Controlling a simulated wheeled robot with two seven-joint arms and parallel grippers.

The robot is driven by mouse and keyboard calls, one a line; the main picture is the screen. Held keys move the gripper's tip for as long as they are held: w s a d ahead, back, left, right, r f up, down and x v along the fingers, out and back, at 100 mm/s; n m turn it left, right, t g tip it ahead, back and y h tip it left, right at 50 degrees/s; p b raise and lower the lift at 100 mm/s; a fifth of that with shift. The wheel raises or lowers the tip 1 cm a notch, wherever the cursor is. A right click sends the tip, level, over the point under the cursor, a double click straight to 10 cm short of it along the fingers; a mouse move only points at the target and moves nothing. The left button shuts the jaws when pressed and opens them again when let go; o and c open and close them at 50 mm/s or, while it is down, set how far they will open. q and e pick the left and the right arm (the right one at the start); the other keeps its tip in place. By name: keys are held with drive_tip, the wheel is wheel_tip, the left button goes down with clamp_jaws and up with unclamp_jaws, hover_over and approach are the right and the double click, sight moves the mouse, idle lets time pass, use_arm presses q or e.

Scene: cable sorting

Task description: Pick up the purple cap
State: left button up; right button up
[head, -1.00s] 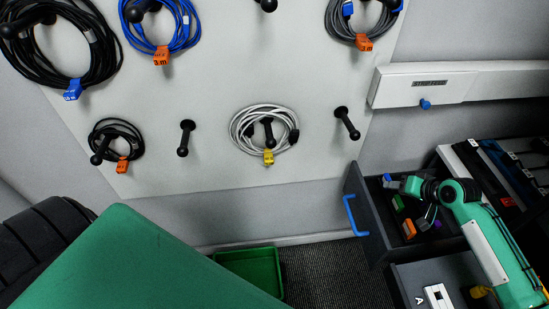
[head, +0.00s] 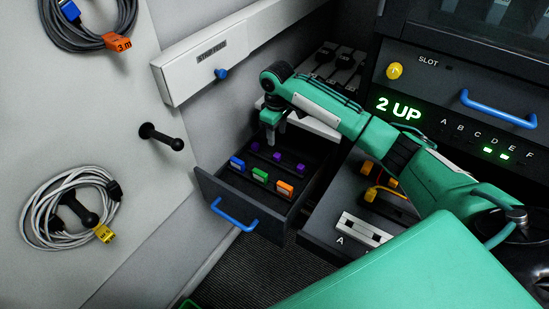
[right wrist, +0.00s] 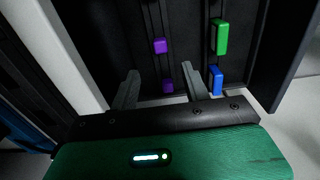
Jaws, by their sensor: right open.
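Several small purple caps lie in a row in the open dark drawer: a left one (head: 256,147), a middle one (head: 278,157) and a right one (head: 301,168). My right gripper (head: 270,137) points down over the drawer's left back part, near the left purple cap. In the right wrist view its two fingers (right wrist: 160,70) are apart. One purple cap (right wrist: 168,86) shows between them, lower down and apart from them, and another purple cap (right wrist: 160,46) lies farther up. No cap is held. My left gripper is not in view.
A blue cap (head: 237,163), a green cap (head: 260,174) and an orange cap (head: 285,187) stand in the drawer's front row. The drawer has a blue handle (head: 234,217). A wall board with a grey cable (head: 66,213) is at left. A panel reading "2 UP" (head: 398,108) is at right.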

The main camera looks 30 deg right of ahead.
sight(276, 154)
wheel_tip(276, 154, down, 4)
drive_tip(key=shift+r, duration=0.1)
wheel_tip(276, 154, down, 5)
drive_tip(key=shift+f, duration=0.1)
clamp_jaws()
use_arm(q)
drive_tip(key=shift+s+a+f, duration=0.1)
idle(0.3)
